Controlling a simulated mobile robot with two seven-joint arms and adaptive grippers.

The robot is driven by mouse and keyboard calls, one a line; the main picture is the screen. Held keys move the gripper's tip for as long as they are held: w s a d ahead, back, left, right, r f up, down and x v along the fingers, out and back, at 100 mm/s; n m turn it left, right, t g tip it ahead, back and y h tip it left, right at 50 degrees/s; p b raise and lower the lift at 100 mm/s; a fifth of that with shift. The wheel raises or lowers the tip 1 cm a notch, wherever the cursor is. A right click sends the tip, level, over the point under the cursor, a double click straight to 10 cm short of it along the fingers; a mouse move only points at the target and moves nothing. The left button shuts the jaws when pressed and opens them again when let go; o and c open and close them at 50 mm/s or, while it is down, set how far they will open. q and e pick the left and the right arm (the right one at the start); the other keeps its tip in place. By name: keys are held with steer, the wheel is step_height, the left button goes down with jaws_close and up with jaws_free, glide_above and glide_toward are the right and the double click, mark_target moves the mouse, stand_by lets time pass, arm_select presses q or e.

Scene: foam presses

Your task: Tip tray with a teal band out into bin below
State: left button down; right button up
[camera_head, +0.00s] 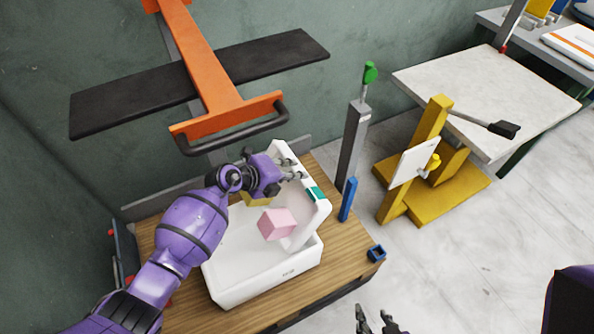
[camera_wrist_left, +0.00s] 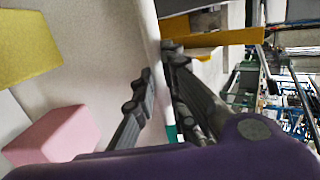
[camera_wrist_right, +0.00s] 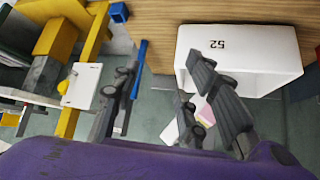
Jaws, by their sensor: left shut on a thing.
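The white tray with a teal band (camera_head: 316,194) is tipped steeply on its side over the white bin (camera_head: 222,278). My left gripper (camera_head: 291,168) is shut on the tray's wall near the teal band; in the left wrist view its fingers straddle the wall beside the band (camera_wrist_left: 171,133). A pink block (camera_head: 277,223) shows in front of the tray, over the bin's opening. A yellow block (camera_head: 257,199) is partly hidden behind my left wrist. Whether the blocks touch the bin floor is unclear. My right gripper (camera_head: 377,322) is open and empty, right of the bin.
The bin stands on a wooden table (camera_head: 192,316). A small blue square part (camera_head: 376,253) lies near its right edge. Right of it are a grey post with a green knob (camera_head: 370,72), a blue post (camera_head: 348,200) and a yellow stand (camera_head: 440,197). An orange press handle (camera_head: 228,119) hangs behind.

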arm_select(q)
steer(key=shift+s+a+h+b, duration=0.4)
steer(key=shift+a+b, duration=0.25)
steer(key=shift+b, duration=0.15)
steer(key=s+a+r+t+h+b, duration=0.1)
steer(key=s+a+t+h+b, duration=0.1)
steer(key=a+b, duration=0.5)
steer(key=s+h+b, duration=0.1)
steer(key=b, duration=0.3)
steer(key=shift+h+b, duration=0.35)
steer(key=shift+h, duration=0.05)
arm_select(e)
steer(key=s+f+g, duration=0.1)
steer(key=s+f, duration=0.3)
steer(key=f, duration=0.9)
steer(key=shift+a+f, duration=0.15)
steer(key=shift+f, duration=0.1)
arm_select(q)
steer(key=shift+s+a, duration=0.1)
arm_select(e)
steer(key=shift+r, duration=0.1)
